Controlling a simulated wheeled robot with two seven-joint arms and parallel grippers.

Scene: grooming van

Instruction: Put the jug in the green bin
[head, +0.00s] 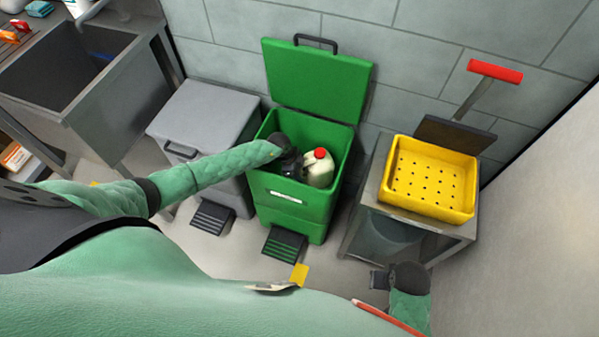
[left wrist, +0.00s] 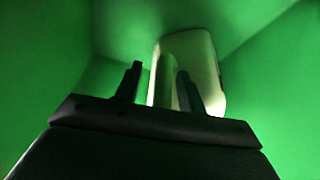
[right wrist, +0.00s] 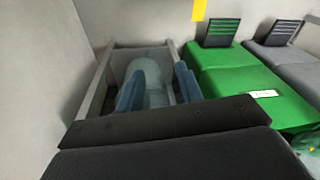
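The jug (head: 319,168), cream with a red cap, stands inside the open green bin (head: 297,206), leaning slightly if at all. My left gripper (head: 292,166) reaches down into the bin, just left of the jug. In the left wrist view the jug (left wrist: 212,75) is pale against the green walls, and my left gripper's fingers (left wrist: 160,88) are spread apart. The right finger overlaps the jug's image, while a gap shows beside the left finger; the jug's base is hidden. My right gripper (right wrist: 158,88) is open and empty, low in front of the grey stand.
The green lid (head: 316,85) stands raised against the wall. A closed grey bin (head: 205,120) is to the left. A yellow perforated basket (head: 428,205) sits on the grey stand (head: 362,225) to the right. A sink (head: 70,75) stands far left. Pedals (head: 284,243) project in front of the bins.

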